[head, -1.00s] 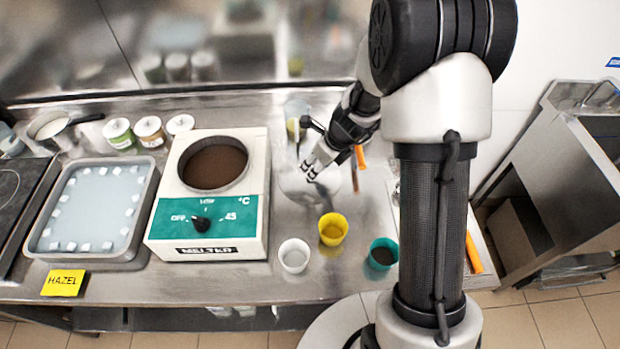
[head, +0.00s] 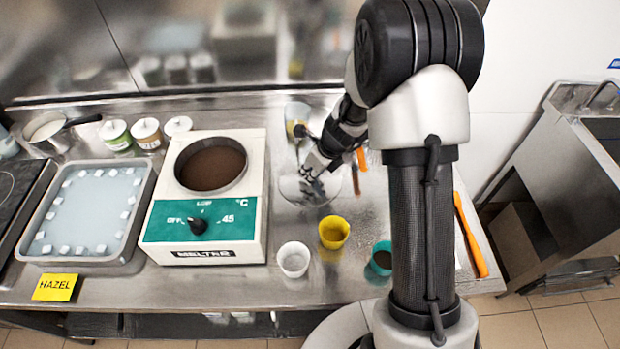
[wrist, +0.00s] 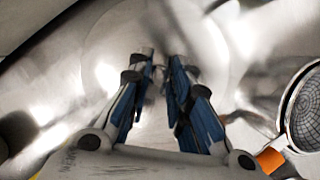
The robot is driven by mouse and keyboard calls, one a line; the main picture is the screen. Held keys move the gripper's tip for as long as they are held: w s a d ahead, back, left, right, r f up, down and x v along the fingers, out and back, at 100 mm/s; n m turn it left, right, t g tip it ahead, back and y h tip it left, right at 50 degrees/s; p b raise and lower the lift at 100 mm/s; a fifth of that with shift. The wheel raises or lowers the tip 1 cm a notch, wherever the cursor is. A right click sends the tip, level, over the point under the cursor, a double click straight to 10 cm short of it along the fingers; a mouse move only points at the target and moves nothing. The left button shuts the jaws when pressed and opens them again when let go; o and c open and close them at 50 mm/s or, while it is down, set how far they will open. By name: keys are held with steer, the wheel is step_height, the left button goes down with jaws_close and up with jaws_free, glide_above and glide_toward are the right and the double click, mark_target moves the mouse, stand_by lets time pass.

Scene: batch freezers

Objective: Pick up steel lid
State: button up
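A round, shiny steel lid (head: 327,190) lies on the steel counter right of the melter, partly hidden under my gripper. Its bright surface also fills the middle of the wrist view (wrist: 112,75). My gripper (head: 312,185) points down over the lid, close to its middle. In the wrist view my two blue-padded fingers (wrist: 161,58) reach in close together with a narrow gap between them.
The melter (head: 255,180) stands close on the left. A yellow cup (head: 334,232), a white cup (head: 293,259) and a teal cup (head: 381,259) stand in front. A strainer (wrist: 305,110) with an orange handle lies right in the wrist view. A clear jug (head: 297,115) stands behind.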

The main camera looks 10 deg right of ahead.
jaws_close()
steer(key=shift+r, duration=0.1)
